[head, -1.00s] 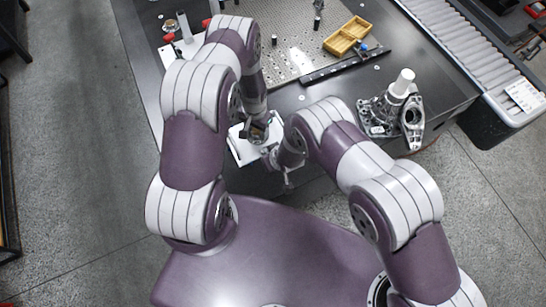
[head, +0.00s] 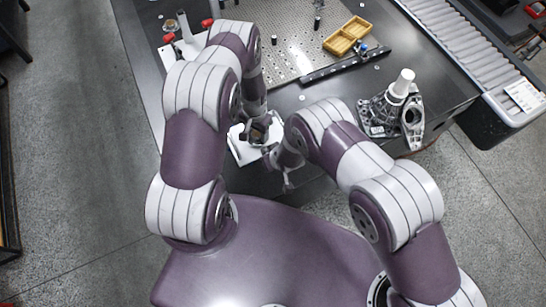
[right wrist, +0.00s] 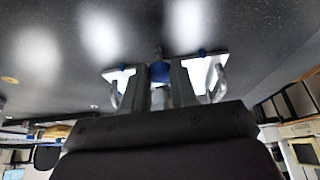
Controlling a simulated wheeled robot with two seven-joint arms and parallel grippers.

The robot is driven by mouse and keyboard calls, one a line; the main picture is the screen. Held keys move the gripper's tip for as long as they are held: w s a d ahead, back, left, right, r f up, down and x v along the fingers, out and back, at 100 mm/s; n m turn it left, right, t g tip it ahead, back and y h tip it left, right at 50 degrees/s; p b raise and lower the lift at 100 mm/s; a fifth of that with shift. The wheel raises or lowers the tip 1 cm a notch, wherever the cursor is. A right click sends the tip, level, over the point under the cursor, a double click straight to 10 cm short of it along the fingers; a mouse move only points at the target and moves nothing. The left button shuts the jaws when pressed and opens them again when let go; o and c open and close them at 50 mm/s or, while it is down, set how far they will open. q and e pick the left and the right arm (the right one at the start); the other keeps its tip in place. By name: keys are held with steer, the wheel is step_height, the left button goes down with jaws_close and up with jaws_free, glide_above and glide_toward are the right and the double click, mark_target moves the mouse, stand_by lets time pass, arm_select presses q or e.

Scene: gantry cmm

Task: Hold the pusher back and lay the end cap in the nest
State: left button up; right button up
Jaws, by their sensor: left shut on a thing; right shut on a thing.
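A white fixture plate (head: 245,150), which looks like the base of the nest, lies at the table's near edge in the head view. My left gripper (head: 257,131) is low over it, shut on a small piece that its own fingers mostly hide; I take it for the end cap. My right gripper (head: 271,157) is beside the plate's right edge. In the right wrist view its fingers (right wrist: 160,82) are shut on a blue-ended piece (right wrist: 158,68), which looks like the pusher. White plate parts with blue bits and curved grey pieces show on both sides. The nest's inside is hidden.
A grey metal housing with a white cylinder (head: 402,83) stands at the table's right. A yellow divided tray (head: 347,36) and a dark bar (head: 345,66) lie farther back, by a perforated plate (head: 290,45). A roller conveyor (head: 465,45) adjoins the right side.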

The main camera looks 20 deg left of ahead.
mark_target(257, 133)
arm_select(q)
steer(key=shift+f, duration=0.45)
arm_select(e)
steer(key=shift+s+d+f, duration=0.15)
steer(key=shift+d+f, duration=0.05)
arm_select(q)
steer(key=o, duration=1.3)
steer(key=shift+r, duration=3.5)
